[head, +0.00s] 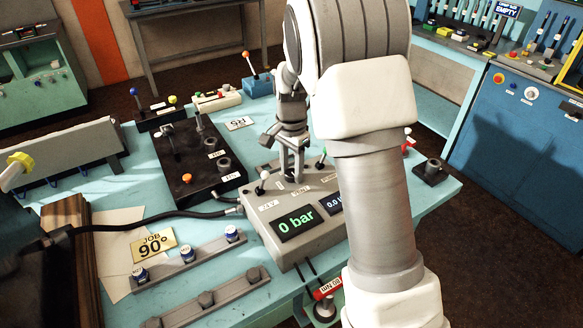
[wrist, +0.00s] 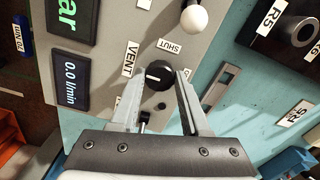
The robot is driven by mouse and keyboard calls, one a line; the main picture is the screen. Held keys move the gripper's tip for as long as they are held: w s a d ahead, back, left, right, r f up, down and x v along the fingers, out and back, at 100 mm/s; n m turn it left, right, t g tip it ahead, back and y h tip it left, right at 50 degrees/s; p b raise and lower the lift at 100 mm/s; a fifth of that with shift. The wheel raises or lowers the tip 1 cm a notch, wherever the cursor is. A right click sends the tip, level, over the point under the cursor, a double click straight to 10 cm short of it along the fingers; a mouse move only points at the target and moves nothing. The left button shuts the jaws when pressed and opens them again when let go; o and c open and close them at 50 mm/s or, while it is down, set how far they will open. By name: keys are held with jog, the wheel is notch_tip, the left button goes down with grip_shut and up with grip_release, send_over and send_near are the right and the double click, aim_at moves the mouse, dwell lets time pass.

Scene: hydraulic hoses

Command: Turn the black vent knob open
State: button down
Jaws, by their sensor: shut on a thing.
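The black vent knob (wrist: 157,77) sits on the grey test panel (wrist: 110,25), between the VENT and SHUT labels in the wrist view. A short white mark shows on its face, on the side towards the VENT label. My gripper (wrist: 161,82) is shut on the knob, with one finger on either side of it. The display (head: 297,224) reads 0 bar.
A white ball-topped lever (wrist: 194,19) stands close to the knob. A black hose (head: 150,226) runs to the box's left side. A black block with ports (head: 195,165) lies behind left. A rail with blue-capped pieces (head: 188,262) lies in front left on the blue bench.

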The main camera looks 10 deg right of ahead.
aim_at(292, 172)
jog(key=shift+c, duration=1.9)
grip_release()
notch_tip(292, 172, up, 18)
jog(key=shift+f+p, duration=0.25)
jog(key=shift+p, duration=0.2)
